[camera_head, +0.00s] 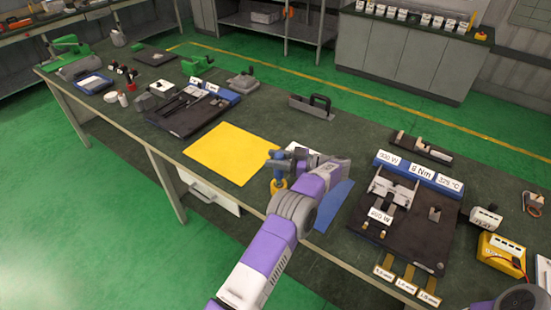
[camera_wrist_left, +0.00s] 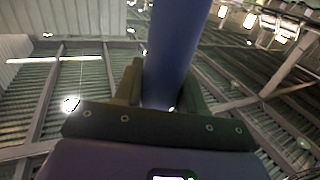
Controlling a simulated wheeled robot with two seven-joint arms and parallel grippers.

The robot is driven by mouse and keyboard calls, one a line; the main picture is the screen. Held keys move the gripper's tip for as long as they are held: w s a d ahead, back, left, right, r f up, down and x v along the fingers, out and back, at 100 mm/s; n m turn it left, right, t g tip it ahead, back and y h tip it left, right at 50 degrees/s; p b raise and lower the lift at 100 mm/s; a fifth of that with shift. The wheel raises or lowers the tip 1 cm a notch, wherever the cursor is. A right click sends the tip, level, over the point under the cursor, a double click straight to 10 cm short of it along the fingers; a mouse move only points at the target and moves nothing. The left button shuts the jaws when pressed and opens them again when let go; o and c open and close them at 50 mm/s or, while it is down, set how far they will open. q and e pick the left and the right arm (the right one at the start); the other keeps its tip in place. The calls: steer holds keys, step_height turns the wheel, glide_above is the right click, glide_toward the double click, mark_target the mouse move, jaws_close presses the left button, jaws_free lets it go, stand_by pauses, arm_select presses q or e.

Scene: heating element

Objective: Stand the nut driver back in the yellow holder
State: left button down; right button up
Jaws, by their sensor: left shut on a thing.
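The blue nut driver (camera_head: 278,168) is upright in the head view, directly over the small yellow holder (camera_head: 279,185). My left gripper (camera_head: 276,155) is shut on it, with the arm reaching in from the lower middle. In the left wrist view the thick blue handle (camera_wrist_left: 178,45) rises between the two dark fingers (camera_wrist_left: 160,88). The lower end of the driver meets the holder in the picture; I cannot tell whether it is seated inside or just above.
A yellow mat (camera_head: 232,153) lies left of the holder, and a blue mat (camera_head: 335,205) lies partly behind my left arm. A dark fixture board (camera_head: 405,235) with labels is on the right. A yellow meter (camera_head: 502,255) stands near the right edge. A black-handled tray (camera_head: 312,107) is behind.

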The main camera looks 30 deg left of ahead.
arm_select(q)
steer(key=shift+f+b, duration=1.1)
steer(key=shift+f, duration=0.5)
arm_select(e)
steer(key=shift+f, duration=1.2)
arm_select(q)
steer(key=c, duration=0.6)
jaws_free()
steer(key=shift+o, duration=0.2)
